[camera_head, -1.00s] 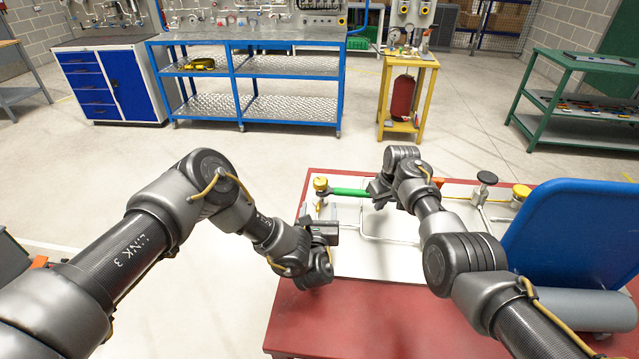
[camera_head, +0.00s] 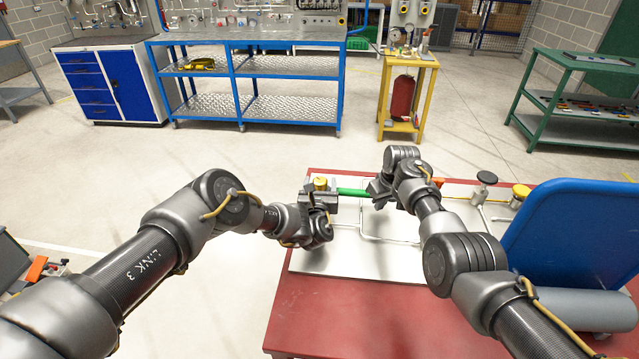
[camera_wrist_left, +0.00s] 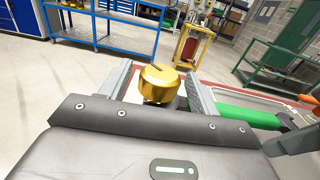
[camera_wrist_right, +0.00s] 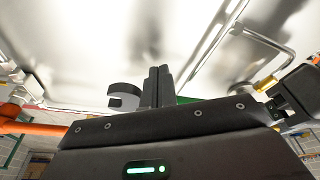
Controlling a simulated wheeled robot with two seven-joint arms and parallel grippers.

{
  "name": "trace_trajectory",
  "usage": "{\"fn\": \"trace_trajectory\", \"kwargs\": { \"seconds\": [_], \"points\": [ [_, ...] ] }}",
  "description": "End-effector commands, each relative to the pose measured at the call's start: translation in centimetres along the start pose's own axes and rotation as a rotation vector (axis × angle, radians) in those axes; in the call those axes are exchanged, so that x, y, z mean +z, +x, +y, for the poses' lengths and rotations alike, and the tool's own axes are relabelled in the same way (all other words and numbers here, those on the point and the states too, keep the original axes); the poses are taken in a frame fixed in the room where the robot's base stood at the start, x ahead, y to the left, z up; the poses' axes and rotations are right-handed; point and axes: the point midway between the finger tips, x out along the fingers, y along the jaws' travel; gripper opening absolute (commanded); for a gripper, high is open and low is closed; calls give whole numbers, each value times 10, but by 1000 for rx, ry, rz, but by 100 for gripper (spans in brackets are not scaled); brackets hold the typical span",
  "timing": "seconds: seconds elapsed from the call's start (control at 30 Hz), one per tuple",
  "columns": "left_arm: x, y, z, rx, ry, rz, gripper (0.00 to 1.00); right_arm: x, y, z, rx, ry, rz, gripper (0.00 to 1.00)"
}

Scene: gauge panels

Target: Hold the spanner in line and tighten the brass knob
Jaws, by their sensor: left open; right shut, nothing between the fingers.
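The brass knob (camera_head: 320,184) stands at the far left corner of the white panel. My left gripper (camera_head: 318,190) is open, and in the left wrist view the knob (camera_wrist_left: 159,84) shows between its two fingers; contact is not clear. The green-handled spanner (camera_head: 353,192) runs from near the knob to my right gripper (camera_head: 376,190). In the right wrist view my right gripper's fingers (camera_wrist_right: 157,85) are shut together, with the spanner's grey open jaw (camera_wrist_right: 123,97) to their left and a bit of green handle to their right.
The white panel (camera_head: 335,258) lies on a red table (camera_head: 330,315) and carries pipes, a black knob (camera_head: 486,178) and a yellow knob (camera_head: 521,191). A blue bin (camera_head: 575,240) stands at the right. The panel's near part is clear.

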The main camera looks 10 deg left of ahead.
Motion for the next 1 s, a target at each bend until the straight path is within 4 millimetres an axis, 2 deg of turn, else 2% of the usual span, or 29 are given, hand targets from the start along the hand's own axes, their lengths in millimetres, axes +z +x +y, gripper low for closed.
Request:
{"fn": "trace_trajectory", "kwargs": {
  "seconds": [0.2, 0.43, 0.77, 1.0],
  "points": [
    [0, 8, 0, 1, -1, 0, 62, 0, 0, 0, 0, 0, 0, 0],
    [0, 8, 0, 1, -1, 1, 62, 0, 0, 0, 0, 0, 0, 0],
    [0, 8, 1, 1, -1, 0, 20, 0, 0, 0, 0, 0, 0, 0],
    [-2, 8, 1, -11, -3, 7, 18, 0, 0, 0, 0, 0, 0, 0]
  ]
}}
